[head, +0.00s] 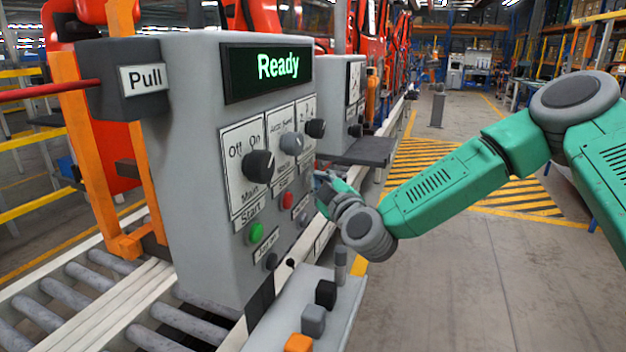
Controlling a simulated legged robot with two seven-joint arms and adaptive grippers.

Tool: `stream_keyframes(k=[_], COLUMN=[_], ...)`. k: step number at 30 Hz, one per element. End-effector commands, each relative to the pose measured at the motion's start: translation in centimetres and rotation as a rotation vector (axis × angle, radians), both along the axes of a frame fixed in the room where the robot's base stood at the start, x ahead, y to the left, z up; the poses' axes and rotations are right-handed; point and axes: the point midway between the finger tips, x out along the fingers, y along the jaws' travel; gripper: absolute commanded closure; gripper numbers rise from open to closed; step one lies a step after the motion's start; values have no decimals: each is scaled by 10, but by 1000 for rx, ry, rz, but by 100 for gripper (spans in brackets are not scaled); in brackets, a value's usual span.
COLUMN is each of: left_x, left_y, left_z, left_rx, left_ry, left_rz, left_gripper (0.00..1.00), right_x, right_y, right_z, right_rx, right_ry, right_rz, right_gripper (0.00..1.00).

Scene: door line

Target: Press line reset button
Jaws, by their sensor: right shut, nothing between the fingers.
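A grey control box (190,190) stands at the centre left, with a lit display (267,67) reading "Ready". Its front carries a green button (256,233) under a "Start" label and a red button (287,199) to the right of it. A blue-grey button (302,218) shows below and right of the red one. I cannot read which button is labelled reset. My right gripper (322,190) is shut and empty, just right of the panel's right edge, close to the red button. Whether it touches the panel is unclear. My left gripper is out of view.
Black knobs (259,164) stick out from the panel. A lower ledge (300,318) carries small orange, grey and black blocks. A roller conveyor (85,300) runs below left. Open floor (480,280) lies to the right.

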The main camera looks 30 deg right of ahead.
Motion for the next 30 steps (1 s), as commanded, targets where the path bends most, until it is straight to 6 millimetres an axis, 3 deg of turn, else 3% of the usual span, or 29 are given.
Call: stream_keyframes(k=[30], left_x=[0], left_y=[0], left_z=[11], left_rx=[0], left_ry=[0], left_rz=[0], left_gripper=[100], right_x=[-19], right_y=[-16], right_z=[2], right_rx=[0], right_ry=[-1], right_rz=[0], right_gripper=[100])
